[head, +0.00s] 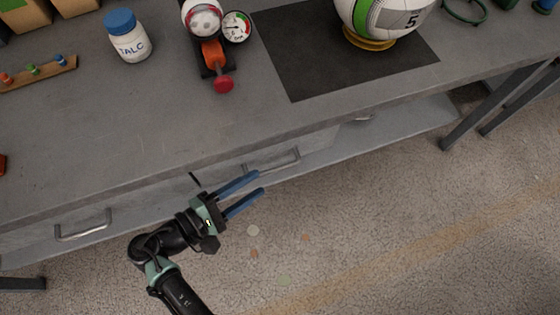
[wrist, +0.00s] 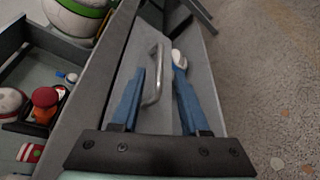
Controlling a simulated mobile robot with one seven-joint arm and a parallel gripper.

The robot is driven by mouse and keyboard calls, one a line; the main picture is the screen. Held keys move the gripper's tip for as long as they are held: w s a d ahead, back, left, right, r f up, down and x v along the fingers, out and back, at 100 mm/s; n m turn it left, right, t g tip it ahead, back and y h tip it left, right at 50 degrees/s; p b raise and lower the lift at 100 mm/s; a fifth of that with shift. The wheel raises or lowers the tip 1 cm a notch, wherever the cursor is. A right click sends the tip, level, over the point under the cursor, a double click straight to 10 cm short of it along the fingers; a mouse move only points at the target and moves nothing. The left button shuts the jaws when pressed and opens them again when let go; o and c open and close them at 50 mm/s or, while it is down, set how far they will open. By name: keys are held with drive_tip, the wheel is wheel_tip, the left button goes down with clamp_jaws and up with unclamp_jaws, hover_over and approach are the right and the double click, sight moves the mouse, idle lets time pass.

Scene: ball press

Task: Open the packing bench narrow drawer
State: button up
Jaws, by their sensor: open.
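The packing bench (head: 165,120) has a grey front with metal bar handles. The middle handle (head: 272,162) is on a drawer front just beyond my gripper (head: 260,183). My gripper is open, its two blue fingers pointing at that front. In the wrist view, the handle (wrist: 154,80) appears between the fingers of my gripper (wrist: 160,68), nearer the left finger. I cannot tell whether a finger touches it. The drawer front looks shut in the head view. Which front is the narrow drawer is not marked.
Another handle (head: 83,226) is on the bench front at left, and one (head: 362,118) at right. A talc bottle (head: 128,36), a red-knobbed device (head: 215,60) and a ball (head: 385,16) stand on the bench top. The floor (head: 380,240) in front is open.

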sight(275, 171)
drive_tip(key=x, duration=0.8)
drive_tip(key=shift+w+d, duration=0.1)
drive_tip(key=shift+d, duration=0.15)
clamp_jaws()
idle(1.0)
